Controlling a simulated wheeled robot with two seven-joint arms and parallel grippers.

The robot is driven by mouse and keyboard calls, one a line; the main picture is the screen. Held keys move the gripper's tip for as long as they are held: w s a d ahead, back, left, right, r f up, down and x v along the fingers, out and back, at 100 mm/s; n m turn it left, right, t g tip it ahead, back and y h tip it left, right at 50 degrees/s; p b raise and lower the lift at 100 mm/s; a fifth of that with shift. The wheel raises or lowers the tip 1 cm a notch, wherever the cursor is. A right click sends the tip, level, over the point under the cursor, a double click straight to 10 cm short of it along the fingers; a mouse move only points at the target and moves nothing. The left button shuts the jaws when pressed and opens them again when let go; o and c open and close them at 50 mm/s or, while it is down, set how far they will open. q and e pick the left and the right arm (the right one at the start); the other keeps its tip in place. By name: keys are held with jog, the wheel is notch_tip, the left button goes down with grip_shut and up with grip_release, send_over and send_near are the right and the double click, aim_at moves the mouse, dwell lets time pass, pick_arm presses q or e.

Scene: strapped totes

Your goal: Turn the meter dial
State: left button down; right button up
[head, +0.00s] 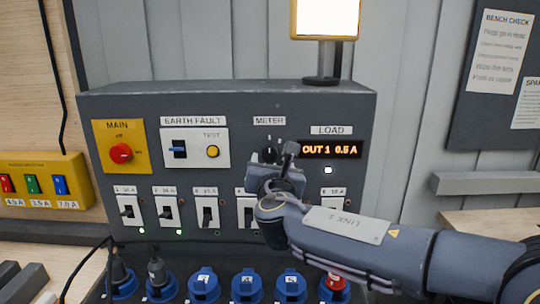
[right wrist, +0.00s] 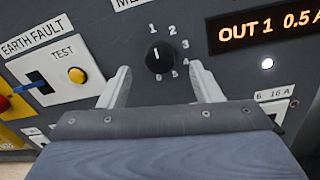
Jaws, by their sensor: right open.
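The meter dial (right wrist: 160,57) is a round black knob with a white pointer mark toward 1, on a grey panel (head: 225,100). In the head view the dial (head: 268,155) sits under the METER label, partly hidden by my right gripper. My right gripper (right wrist: 160,72) is open and empty, its two fingers on either side below the dial, with visible gaps to it. The load display (right wrist: 268,25) right of the dial reads OUT 1 0.5 A. My left gripper is not in view.
Left of the dial are the earth fault switch with yellow test button (head: 213,152) and the red main knob (head: 121,153). A row of breaker switches (head: 167,213) and blue sockets (head: 204,285) lies below. A lamp post (head: 323,62) stands on top of the panel.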

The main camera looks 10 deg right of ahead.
aim_at(270, 154)
jog(key=shift+w+d+p, duration=0.15)
jog(key=shift+w+p, duration=0.05)
jog(key=shift+w, duration=0.85)
jog(key=shift+w+d+p, duration=0.1)
jog(key=shift+w+p, duration=0.05)
jog(key=shift+w, duration=0.9)
